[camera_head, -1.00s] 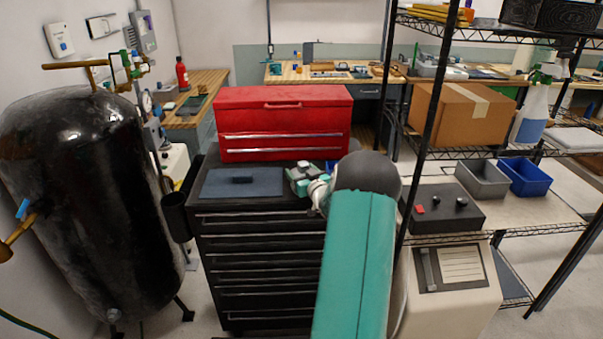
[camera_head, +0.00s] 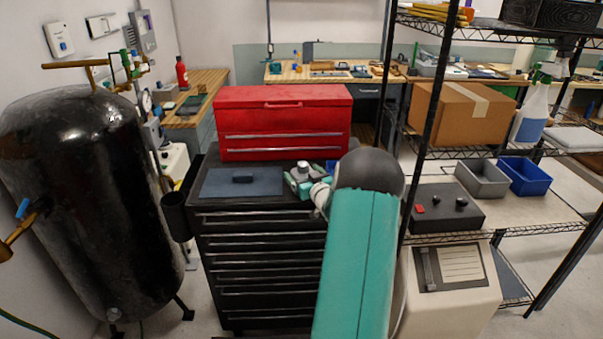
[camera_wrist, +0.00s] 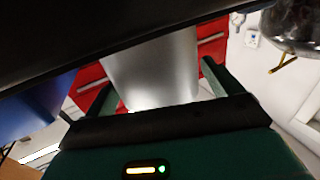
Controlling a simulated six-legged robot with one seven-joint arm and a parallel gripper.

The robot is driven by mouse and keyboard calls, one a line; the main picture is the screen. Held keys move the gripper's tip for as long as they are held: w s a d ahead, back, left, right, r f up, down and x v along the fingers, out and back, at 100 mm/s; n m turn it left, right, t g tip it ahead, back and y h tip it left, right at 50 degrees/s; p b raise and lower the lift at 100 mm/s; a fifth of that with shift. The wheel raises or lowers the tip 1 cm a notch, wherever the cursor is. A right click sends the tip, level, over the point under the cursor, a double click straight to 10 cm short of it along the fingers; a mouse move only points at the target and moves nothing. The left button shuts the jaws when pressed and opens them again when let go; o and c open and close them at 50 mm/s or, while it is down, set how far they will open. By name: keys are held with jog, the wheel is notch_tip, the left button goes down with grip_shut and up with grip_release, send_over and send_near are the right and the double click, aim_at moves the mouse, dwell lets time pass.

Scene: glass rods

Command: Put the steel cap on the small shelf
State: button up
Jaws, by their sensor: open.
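A smooth silver-grey piece (camera_wrist: 150,65), which looks like the steel cap, fills much of the space between the two green fingers of my gripper (camera_wrist: 158,78) in the wrist view. My gripper is open. A gap shows between the piece and the right finger; on the left they overlap in the picture, and I cannot tell whether they touch. The top of the piece is cut off by a dark band. In the head view my teal arm hides most of my gripper, and the cap cannot be made out. I cannot pick out which surface is the small shelf.
A black drawer cabinet (camera_head: 262,270) carries a red toolbox (camera_head: 283,125) and a blue-grey mat (camera_head: 215,185) with a dark block. A black tank (camera_head: 95,200) stands left. A wire rack (camera_head: 540,231) at right holds a cardboard box (camera_head: 455,115), grey and blue bins.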

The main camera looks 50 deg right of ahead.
jog(key=v, duration=1)
jog(key=w+a+r+n+g, duration=0.1)
jog(key=w+a+r+g, duration=0.1)
jog(key=w+a+r, duration=0.3)
jog(key=w+a+r+g, duration=0.1)
jog(key=w+a+r, duration=0.2)
jog(key=a, duration=0.3)
jog(key=s+a+r+n+g+y, duration=0.1)
jog(key=s+a+r+g+y, duration=0.1)
jog(key=a, duration=1.2)
jog(key=s+a+r+n+g+y, duration=0.1)
jog(key=s+a+r, duration=0.3)
jog(key=a, duration=1.1)
jog(key=shift+s+g+y, duration=0.65)
jog(key=shift+g+y, duration=0.05)
jog(key=shift+g, duration=0.1)
jog(key=shift+o, duration=0.4)
jog(key=s+a+f+n+g+y, duration=0.1)
jog(key=s+a+n+g+y, duration=0.1)
jog(key=s+a, duration=1)
jog(key=shift+g+y, duration=0.4)
jog(key=shift+y, duration=0.2)
jog(key=shift+s+a+f, duration=0.1)
jog(key=shift+s+a, duration=0.2)
